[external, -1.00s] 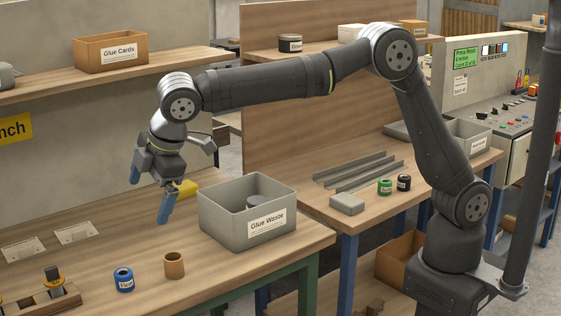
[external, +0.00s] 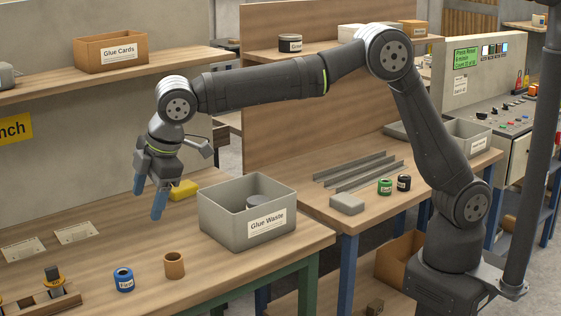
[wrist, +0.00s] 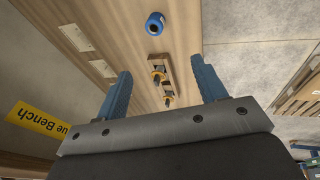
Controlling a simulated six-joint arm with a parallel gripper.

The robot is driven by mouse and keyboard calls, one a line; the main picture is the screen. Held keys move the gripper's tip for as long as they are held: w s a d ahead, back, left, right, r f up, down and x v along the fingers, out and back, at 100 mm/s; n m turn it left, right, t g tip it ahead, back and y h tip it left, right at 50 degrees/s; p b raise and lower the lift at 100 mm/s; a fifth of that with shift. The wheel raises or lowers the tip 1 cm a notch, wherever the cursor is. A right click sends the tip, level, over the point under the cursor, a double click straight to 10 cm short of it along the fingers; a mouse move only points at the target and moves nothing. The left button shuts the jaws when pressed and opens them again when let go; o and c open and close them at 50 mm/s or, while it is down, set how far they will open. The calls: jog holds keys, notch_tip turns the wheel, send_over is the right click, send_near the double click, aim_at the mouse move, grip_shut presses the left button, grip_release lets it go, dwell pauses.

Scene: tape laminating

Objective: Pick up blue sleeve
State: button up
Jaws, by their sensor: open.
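The blue sleeve (external: 124,280) is a short, hollow blue cylinder with a white label. It stands upright on the wooden bench, between the brown sleeve (external: 174,266) and a wooden rack. It also shows near the top of the wrist view (wrist: 155,23), beyond the fingertips. My gripper (external: 148,202) has blue fingers that are apart with nothing between them. It hangs above the bench, behind the blue sleeve and a little to its right in the external view. The wrist view shows the open fingers (wrist: 163,86) on either side of the rack.
A wooden rack (external: 42,305) holding dark, yellow-ringed pieces is at the front left. Two pale cards (external: 76,233) lie at the left. Bench between cards and bin is mostly clear.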

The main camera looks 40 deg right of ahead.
jog(key=w+d+f+m+g+y, duration=0.1)
jog(key=w+f+m+g+y, duration=0.15)
jog(key=w+f, duration=0.35)
send_near(123, 272)
jog(key=shift+n+h, duration=0.25)
jog(key=x, duration=0.6)
jog(key=s+x, duration=0.1)
jog(key=x, duration=0.2)
jog(key=shift+a+f, duration=0.2)
jog(key=shift+a, duration=0.35)
jog(key=c, duration=1.1)
jog(key=shift+r, duration=0.15)
